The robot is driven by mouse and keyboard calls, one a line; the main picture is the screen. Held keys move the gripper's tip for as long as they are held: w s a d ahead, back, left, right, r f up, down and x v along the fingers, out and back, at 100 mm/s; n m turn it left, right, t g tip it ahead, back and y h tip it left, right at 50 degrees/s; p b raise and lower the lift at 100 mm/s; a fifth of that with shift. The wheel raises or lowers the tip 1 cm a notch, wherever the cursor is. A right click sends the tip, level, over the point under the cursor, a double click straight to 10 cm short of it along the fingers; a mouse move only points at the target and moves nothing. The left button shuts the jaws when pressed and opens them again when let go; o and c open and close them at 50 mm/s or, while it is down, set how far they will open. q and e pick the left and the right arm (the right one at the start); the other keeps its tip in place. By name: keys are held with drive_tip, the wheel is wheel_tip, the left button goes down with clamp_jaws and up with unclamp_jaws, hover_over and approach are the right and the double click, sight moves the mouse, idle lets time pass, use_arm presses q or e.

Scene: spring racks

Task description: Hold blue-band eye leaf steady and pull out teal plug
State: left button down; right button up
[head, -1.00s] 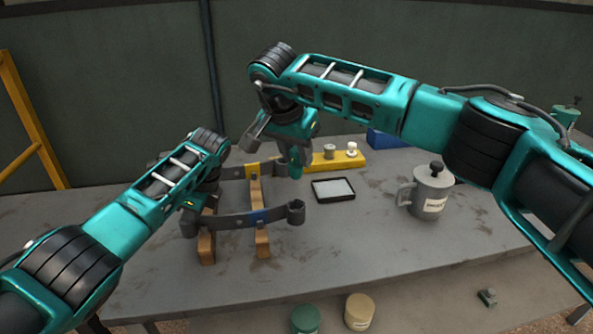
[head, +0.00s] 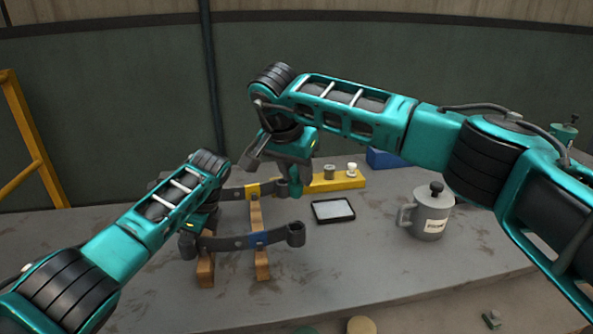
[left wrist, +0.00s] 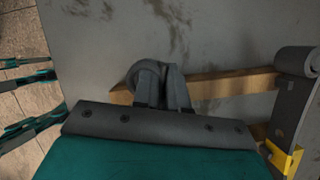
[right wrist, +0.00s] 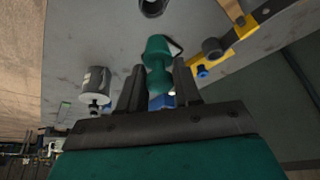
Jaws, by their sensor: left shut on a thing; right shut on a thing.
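The blue-band eye leaf (head: 222,243) is a dark strip lying across two wooden rails at the front, with a blue band (head: 258,240) and an open eye (head: 296,233) at its right end. My left gripper (left wrist: 165,100) is shut on the leaf's left-end eye (left wrist: 148,78). The teal plug (right wrist: 158,65) is between the fingers of my right gripper (right wrist: 159,85), which is shut on it. In the head view the plug (head: 296,186) hangs below that gripper, behind the blue-band leaf's open eye, and appears clear of it.
A yellow-band leaf (head: 233,193) lies behind on the same wooden rails (head: 261,262). A yellow block (head: 337,182) with small parts, a black-framed tray (head: 333,211), a grey lidded can (head: 432,215) and a blue box (head: 385,158) stand to the right.

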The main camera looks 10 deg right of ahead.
use_arm(q)
drive_tip(key=c, duration=1.1)
unclamp_jaws()
